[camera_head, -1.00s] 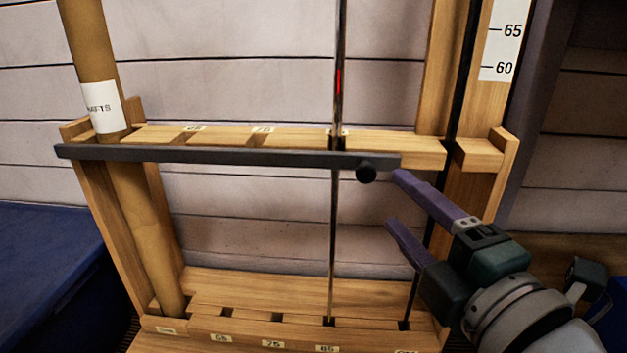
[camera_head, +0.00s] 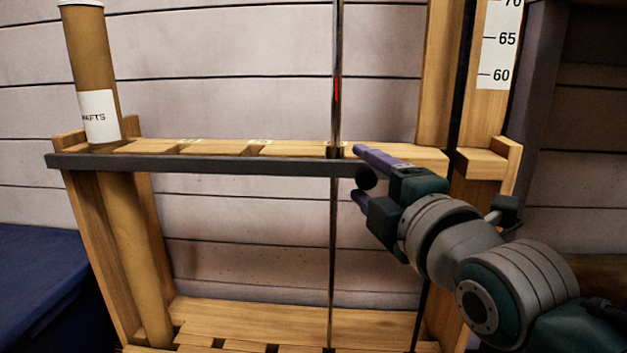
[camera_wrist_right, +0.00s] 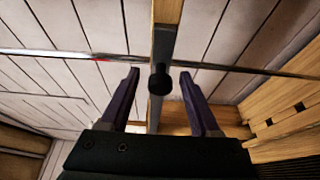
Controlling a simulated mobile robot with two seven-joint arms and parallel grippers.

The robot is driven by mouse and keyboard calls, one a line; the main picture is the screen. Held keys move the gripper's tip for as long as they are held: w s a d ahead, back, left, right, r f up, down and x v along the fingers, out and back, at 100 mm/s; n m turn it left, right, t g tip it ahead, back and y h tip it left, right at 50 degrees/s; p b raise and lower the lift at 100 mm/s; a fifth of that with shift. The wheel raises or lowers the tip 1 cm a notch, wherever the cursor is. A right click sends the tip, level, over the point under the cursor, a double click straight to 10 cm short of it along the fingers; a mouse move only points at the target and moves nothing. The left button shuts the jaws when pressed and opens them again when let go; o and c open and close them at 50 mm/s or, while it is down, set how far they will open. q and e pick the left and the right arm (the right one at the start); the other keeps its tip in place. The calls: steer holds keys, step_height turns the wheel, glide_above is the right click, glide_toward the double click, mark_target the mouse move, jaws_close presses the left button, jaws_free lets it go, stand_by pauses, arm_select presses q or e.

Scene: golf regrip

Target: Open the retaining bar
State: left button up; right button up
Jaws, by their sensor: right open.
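The dark retaining bar (camera_head: 210,165) lies level across the front of the wooden rack's upper shelf. Its round black knob (camera_head: 366,178) is at the bar's right end, and it also shows in the right wrist view (camera_wrist_right: 159,80). My right gripper (camera_head: 358,172) is open at the knob, one purple finger above and one below it in the head view. In the right wrist view the knob stands between the two fingers (camera_wrist_right: 158,88), with gaps on both sides. My left gripper is not in view.
A thin shaft (camera_head: 333,220) stands upright behind the bar, close left of my right gripper. A cardboard tube (camera_head: 90,60) stands in the rack's left end. A wooden post with a number scale (camera_head: 497,45) rises at right. A blue bin (camera_head: 40,270) is at lower left.

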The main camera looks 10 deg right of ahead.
steer(key=shift+c, duration=0.3)
jaws_close()
stand_by(1.0)
